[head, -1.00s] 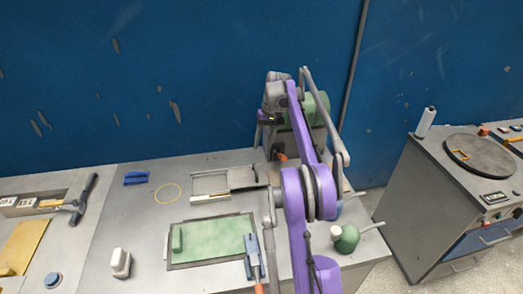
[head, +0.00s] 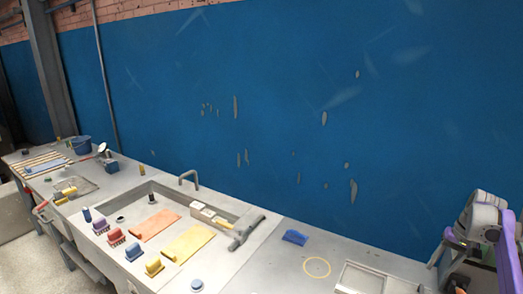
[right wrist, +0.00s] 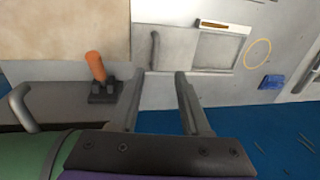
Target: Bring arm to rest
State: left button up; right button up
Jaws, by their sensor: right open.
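My right arm, purple and grey, shows at the right edge in the head view, with its gripper (head: 442,258) low beside the bench's back edge. In the right wrist view, the two straight fingers of the right gripper (right wrist: 160,75) stand apart with nothing between them. They are over the back edge of the grey bench, and a metal frame with a handle (right wrist: 218,50) lies beyond the tips. My left gripper is in neither view.
An orange-handled tool (right wrist: 95,65) stands left of the fingers. A yellow ring (head: 317,260) and a blue block (head: 294,237) lie on the bench. The blue wall stands behind.

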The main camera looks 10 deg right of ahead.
jog(key=s+a+n+t+h, duration=0.1)
jog(key=s+a+n, duration=0.1)
jog(key=a, duration=1.1)
jog(key=s+a+n+h, duration=0.1)
jog(key=s+a+n, duration=0.1)
jog(key=a, duration=1.1)
jog(key=s+a+f+n+t, duration=0.1)
jog(key=s+a+f+n, duration=0.1)
jog(key=s+a+f, duration=0.3)
jog(key=s+a+f+n+t, duration=0.1)
jog(key=s+a+f, duration=0.3)
jog(key=s+a, duration=0.6)
jog(key=shift+s+a+f+n+t, duration=0.25)
jog(key=shift+a+f+n+t, duration=0.15)
jog(key=shift+t, duration=0.1)
